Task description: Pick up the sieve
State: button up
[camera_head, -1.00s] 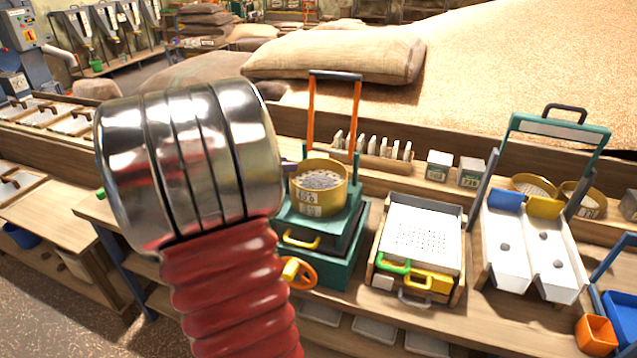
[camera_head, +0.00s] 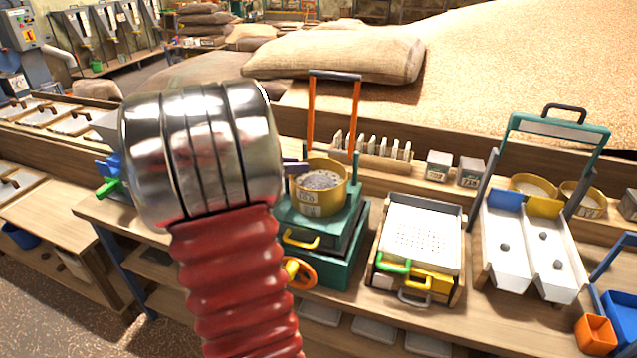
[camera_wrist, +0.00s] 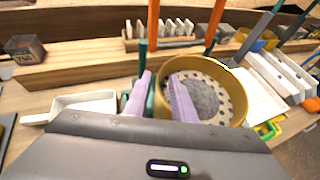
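The sieve is a round yellow-rimmed pan (camera_head: 335,201) with grey grainy material inside. My gripper (camera_wrist: 160,96) is open, with two pale purple fingers apart. The right finger overlaps the inside of the sieve, and the left finger lies outside its left wall. I cannot tell whether either finger touches the wall. In the head view, my arm's end hides most of the gripper at the sieve's left.
The orange uprights (camera_head: 356,105) rise close behind the sieve. A white perforated tray (camera_head: 420,235) stands to its right, with white twin chutes (camera_head: 530,240) beyond. A rack of upright pale plates (camera_head: 372,146) is behind. A white scoop (camera_wrist: 85,103) lies left in the wrist view.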

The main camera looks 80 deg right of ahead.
grip_shut()
dwell(0.3)
dwell(0.4)
notch_tip(320, 180, up, 10)
dwell(0.4)
dwell(0.5)
